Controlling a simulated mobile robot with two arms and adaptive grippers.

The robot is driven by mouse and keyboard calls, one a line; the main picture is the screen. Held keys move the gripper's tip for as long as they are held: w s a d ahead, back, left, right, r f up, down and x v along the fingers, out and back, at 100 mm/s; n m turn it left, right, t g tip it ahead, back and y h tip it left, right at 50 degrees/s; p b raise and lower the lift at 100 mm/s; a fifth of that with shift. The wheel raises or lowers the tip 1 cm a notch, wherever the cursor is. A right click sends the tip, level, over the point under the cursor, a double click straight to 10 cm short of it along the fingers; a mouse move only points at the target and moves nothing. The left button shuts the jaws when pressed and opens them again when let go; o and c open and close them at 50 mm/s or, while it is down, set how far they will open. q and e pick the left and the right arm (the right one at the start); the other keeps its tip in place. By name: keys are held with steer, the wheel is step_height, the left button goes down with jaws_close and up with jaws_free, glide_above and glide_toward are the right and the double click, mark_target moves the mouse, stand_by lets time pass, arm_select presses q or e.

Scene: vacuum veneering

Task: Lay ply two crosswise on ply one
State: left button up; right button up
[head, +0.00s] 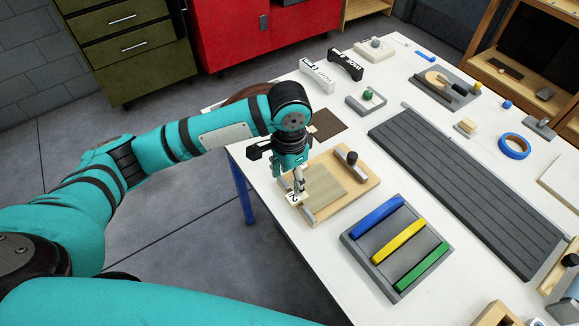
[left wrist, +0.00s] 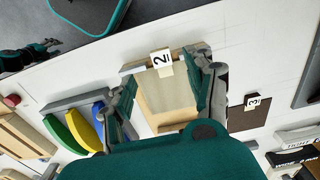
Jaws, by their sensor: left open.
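My left gripper (head: 298,186) points down over the near left end of a wooden board with a pale rectangular sheet (head: 328,189) on it. A white tag marked 2 (head: 293,197) sits at the sheet's near end, by the fingers. In the left wrist view the open fingers (left wrist: 163,72) stand on either side of the pale sheet (left wrist: 168,98) and its tag 2 (left wrist: 161,60). Whether another ply lies under this sheet I cannot tell. What seems to be my right gripper (left wrist: 38,50) shows small and dark at the left wrist view's upper left; its jaws are unclear.
A dark brown sheet (head: 327,124) lies behind the board. A grey tray (head: 388,278) with blue, yellow and green bars stands right of the board. A long dark slatted panel (head: 465,185) lies farther right. Bare white table runs along the front left edge.

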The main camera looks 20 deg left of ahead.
arm_select(q)
step_height(320, 180, up, 5)
steer(key=shift+r+b, duration=0.2)
steer(key=shift+b, duration=0.2)
